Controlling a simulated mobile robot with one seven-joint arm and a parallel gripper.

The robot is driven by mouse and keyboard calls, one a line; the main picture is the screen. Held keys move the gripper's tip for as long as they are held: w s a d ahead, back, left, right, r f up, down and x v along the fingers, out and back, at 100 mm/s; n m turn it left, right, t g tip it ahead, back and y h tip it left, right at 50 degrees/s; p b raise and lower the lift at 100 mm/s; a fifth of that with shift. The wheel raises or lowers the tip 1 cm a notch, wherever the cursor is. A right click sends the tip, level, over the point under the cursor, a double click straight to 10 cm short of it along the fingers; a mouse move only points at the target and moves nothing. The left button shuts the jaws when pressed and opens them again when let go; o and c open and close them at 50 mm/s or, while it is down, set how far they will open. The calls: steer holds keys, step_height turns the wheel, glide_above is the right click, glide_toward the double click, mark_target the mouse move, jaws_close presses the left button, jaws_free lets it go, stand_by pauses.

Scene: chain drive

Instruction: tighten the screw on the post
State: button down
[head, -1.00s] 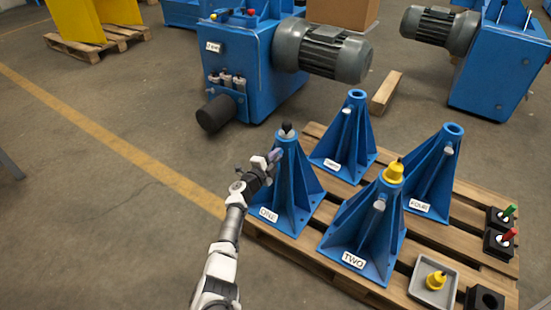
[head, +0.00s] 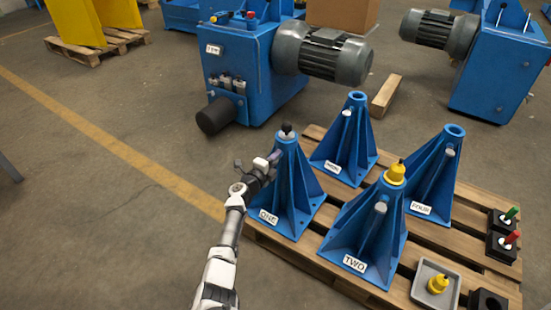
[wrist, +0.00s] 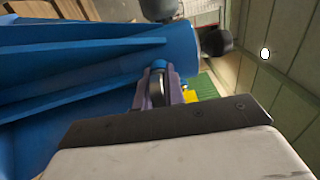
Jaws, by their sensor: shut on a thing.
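Blue post ONE (head: 285,190) stands at the left of the pallet, with a black plug (head: 286,131) in its top. My gripper (head: 274,156) is at the upper left side of this post, just below the top. In the wrist view, the purple-grey fingers (wrist: 158,88) are shut on the dark, rounded head of the screw (wrist: 158,92). The post (wrist: 90,65) fills the left of that view, and the plug (wrist: 216,42) shows beyond its end. The screw's shank is hidden, so how far it is in cannot be told.
Post TWO (head: 365,240) carries a yellow plug (head: 395,174). Post FOUR (head: 435,180) and another post (head: 345,145) have open tops. A grey tray (head: 421,294) holds a yellow plug, near black holders (head: 500,248). Open floor lies left of the pallet (head: 262,236).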

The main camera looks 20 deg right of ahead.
steer(key=shift+f, duration=0.1)
steer(key=c, duration=1.5)
jaws_free()
steer(key=shift+a, duration=0.1)
steer(key=p+v, duration=0.5)
steer(key=v, duration=0.8)
steer(key=shift+s+a, duration=0.25)
steer(key=shift+s, duration=0.05)
